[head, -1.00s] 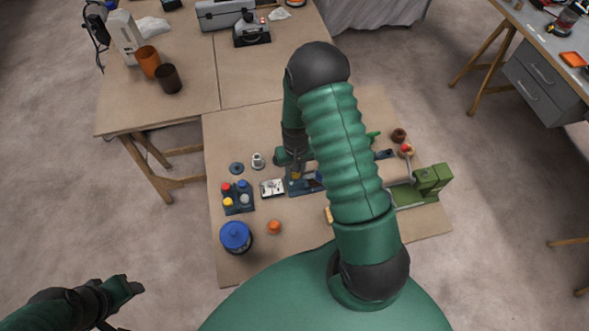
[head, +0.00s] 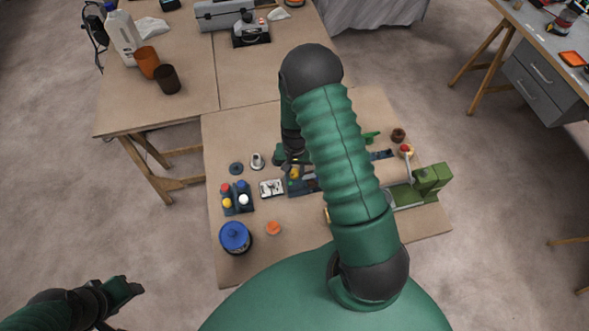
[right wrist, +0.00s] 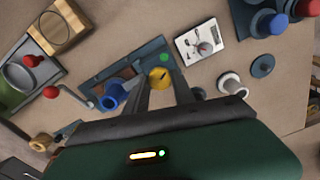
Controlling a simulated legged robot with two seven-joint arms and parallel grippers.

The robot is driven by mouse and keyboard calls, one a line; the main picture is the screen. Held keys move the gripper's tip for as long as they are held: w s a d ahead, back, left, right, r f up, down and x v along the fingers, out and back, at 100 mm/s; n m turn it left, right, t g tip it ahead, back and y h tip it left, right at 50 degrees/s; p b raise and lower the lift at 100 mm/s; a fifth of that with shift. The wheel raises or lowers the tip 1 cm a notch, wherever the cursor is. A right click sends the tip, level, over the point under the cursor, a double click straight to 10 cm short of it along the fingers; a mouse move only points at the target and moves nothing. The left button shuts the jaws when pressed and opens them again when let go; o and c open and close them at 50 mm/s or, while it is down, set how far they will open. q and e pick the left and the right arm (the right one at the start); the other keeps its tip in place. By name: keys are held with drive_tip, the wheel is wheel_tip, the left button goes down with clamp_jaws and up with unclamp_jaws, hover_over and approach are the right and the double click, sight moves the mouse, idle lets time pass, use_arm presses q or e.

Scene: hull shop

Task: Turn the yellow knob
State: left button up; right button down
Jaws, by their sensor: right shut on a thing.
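The yellow knob (right wrist: 160,77) sits on a dark blue panel (right wrist: 128,77) next to a green dot, and shows between my right gripper's fingers in the right wrist view. My right gripper (right wrist: 159,84) is shut on the knob, one finger on each side. In the head view the knob (head: 295,172) shows as a small yellow spot under my right gripper (head: 293,160), partly hidden by my arm. My left gripper (head: 124,289) is at the lower left, off the table and away from the panel; its jaws are too unclear to read.
A blue knob (right wrist: 112,95) stands close beside the fingers. A white switch plate (head: 271,188), a block with coloured caps (head: 237,198), a blue-lidded jar (head: 236,237) and an orange piece (head: 273,228) lie to the left. A green vise-like machine (head: 432,180) stands at right.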

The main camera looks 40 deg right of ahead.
sight(295, 173)
drive_tip(key=c, duration=1.5)
unclamp_jaws()
drive_tip(key=shift+s+a+f, duration=0.15)
drive_tip(key=shift+s+a, duration=0.05)
drive_tip(key=shift+s, duration=0.1)
drive_tip(key=o, duration=0.4)
drive_tip(key=shift+w+d, duration=0.1)
drive_tip(key=shift+w, duration=0.05)
drive_tip(key=shift+o, duration=0.2)
wheel_tip(295, 173, up, 17)
drive_tip(key=b, duration=0.1)
drive_tip(key=shift+w, duration=0.1)
drive_tip(key=shift+d, duration=0.1)
